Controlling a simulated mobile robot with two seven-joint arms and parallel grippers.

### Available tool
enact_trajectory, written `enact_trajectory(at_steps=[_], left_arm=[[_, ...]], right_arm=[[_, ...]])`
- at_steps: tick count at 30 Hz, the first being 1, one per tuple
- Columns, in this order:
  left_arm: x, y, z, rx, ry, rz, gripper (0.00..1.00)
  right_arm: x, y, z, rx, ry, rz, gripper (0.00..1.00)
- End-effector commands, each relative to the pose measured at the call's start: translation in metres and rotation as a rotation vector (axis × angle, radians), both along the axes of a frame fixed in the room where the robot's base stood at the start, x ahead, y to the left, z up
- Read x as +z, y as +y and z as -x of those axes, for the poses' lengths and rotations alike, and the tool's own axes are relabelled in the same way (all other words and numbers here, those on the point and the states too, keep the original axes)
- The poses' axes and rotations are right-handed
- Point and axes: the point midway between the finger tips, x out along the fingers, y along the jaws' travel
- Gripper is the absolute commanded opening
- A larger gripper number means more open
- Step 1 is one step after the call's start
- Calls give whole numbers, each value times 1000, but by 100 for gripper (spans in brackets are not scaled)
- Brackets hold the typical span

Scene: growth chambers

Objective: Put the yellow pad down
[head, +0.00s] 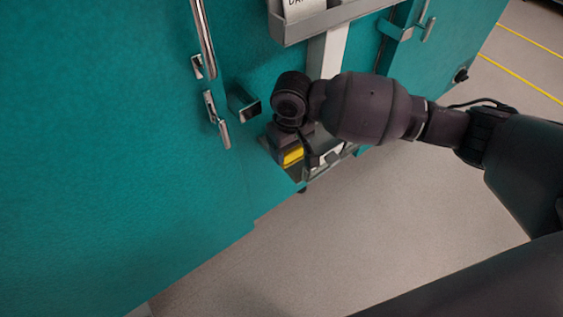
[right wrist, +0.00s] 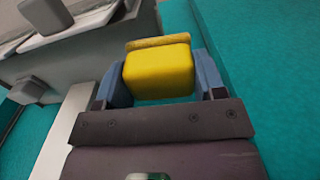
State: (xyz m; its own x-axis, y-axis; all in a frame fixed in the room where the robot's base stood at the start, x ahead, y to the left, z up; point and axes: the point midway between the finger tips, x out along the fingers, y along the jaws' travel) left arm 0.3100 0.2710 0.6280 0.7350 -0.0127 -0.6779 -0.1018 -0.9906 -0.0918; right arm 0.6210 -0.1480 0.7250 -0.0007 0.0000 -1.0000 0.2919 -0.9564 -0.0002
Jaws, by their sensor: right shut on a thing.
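The yellow pad (right wrist: 158,72) is a small yellow block with a darker yellow strip along its far edge. In the right wrist view it sits between the two blue fingers of my right gripper (right wrist: 163,82), which is shut on it. In the head view the yellow pad (head: 293,155) shows just below my right wrist, and my right gripper (head: 292,150) is mostly hidden by the wrist. It is over or beside a small grey shelf (head: 296,175) on the teal chamber front; I cannot tell if the pad touches it. My left gripper is not in view.
Teal chamber doors (head: 100,150) with a metal handle (head: 204,40) fill the left. A grey holder (head: 300,30) with a labelled card is above the arm. White and grey items lie on the shelf, partly hidden. Clear floor (head: 370,220) lies below and right.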

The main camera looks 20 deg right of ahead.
Motion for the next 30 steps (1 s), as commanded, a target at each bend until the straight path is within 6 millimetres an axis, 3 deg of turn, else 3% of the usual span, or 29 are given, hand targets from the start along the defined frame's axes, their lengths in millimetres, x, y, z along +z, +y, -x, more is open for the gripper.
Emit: enact_trajectory(at_steps=[1,13,16,21,30], left_arm=[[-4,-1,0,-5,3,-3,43],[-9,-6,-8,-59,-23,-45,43],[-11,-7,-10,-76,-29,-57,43],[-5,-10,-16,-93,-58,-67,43],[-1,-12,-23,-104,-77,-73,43]], right_arm=[[-7,-7,-9,-4,7,1,44],[-7,-54,-79,-4,7,1,44],[-31,-53,-76,1,15,0,44],[-52,-53,-77,-1,6,1,44],[-65,-52,-78,0,-1,1,44]])
